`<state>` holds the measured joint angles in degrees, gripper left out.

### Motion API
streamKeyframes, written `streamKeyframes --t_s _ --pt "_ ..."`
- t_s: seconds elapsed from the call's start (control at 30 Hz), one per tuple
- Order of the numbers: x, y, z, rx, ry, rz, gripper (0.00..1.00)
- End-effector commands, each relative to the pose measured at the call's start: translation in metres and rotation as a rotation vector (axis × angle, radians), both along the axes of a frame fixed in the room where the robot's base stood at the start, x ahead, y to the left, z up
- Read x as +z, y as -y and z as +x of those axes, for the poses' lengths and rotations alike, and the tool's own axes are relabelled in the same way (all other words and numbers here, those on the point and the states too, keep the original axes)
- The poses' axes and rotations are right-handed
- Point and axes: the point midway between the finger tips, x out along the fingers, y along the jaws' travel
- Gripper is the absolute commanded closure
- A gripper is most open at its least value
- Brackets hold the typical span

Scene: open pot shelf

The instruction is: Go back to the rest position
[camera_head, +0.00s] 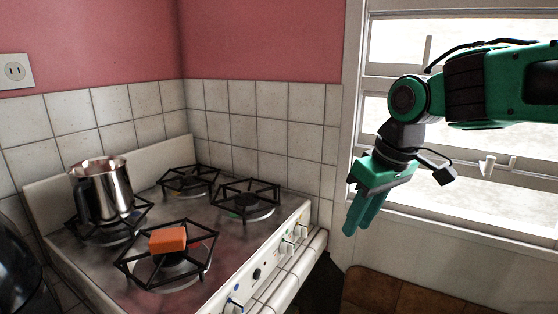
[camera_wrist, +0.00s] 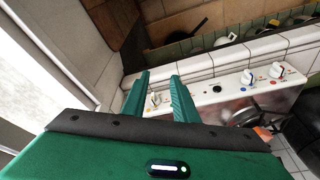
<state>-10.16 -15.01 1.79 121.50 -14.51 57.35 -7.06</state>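My gripper (camera_head: 359,222) hangs in the air at the right in the head view, in front of the window and to the right of the stove (camera_head: 262,268). Its two green fingers point down. In the wrist view my gripper (camera_wrist: 159,77) shows its fingers apart with nothing between them, and the stove's knob panel (camera_wrist: 222,92) lies beyond the tips. The gripper touches nothing that I can see.
An orange block (camera_head: 168,240) sits on the front burner. A window (camera_head: 480,170) is behind my arm. A low opening with dark pans (camera_wrist: 200,25) shows in the wrist view.

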Motion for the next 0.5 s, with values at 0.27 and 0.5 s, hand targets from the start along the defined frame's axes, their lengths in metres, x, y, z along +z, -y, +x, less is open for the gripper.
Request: streamKeyframes --t_s 0.27,0.5 --pt "-0.056 0.149 -0.066 -0.523 -0.127 -0.033 0.74" --pt "-0.104 0.228 -0.161 -0.942 -0.252 -0.036 0.74"
